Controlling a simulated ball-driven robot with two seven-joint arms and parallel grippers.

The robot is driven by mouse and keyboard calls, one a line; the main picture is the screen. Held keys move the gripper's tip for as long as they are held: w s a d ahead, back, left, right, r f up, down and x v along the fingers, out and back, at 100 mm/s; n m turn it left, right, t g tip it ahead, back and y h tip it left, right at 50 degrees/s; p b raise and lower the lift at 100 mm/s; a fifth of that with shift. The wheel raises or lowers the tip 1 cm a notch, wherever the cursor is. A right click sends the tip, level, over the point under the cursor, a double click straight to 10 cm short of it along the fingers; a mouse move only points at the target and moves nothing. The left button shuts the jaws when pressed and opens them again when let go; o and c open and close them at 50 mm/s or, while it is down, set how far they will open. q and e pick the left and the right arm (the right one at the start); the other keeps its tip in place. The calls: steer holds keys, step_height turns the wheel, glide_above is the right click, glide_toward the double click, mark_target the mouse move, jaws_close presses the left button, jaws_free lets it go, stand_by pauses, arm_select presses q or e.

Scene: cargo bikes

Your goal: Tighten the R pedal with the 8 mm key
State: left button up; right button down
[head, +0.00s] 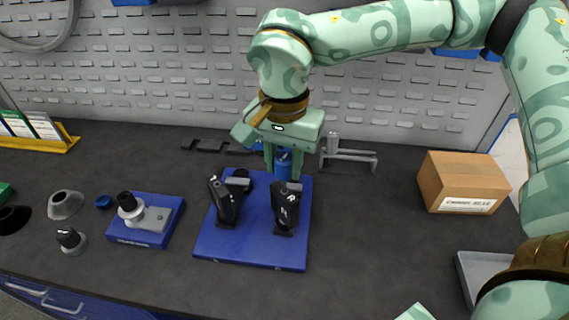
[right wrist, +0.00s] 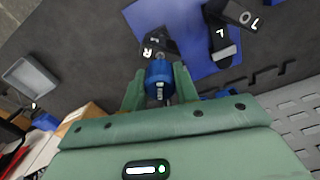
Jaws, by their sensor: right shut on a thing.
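The black R pedal (head: 285,205) stands on the right half of a blue board (head: 250,250); its letter R shows in the right wrist view (right wrist: 160,46). The black L pedal (head: 225,203) stands to its left. My right gripper (head: 283,165) is shut on a blue cylindrical handle (right wrist: 158,80), which I take as the key's; no size mark is readable. The handle is behind the R pedal in the head view. Its tip is largely hidden, so I cannot tell whether it touches the pedal.
A grey metal rack (head: 345,156) stands behind the board. A cardboard box (head: 463,182) and a grey tray (head: 478,275) lie to the right. A small blue fixture (head: 150,222) and several round parts lie to the left. The worktop between board and box is clear.

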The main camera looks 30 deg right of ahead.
steer(key=m, duration=0.6)
steer(key=shift+f+p, duration=0.15)
steer(key=shift+p, duration=0.2)
steer(key=shift+m, duration=0.3)
steer(key=m, duration=0.6)
steer(key=m, duration=0.6)
steer(key=shift+f+m, duration=0.1)
steer(key=shift+m, duration=0.2)
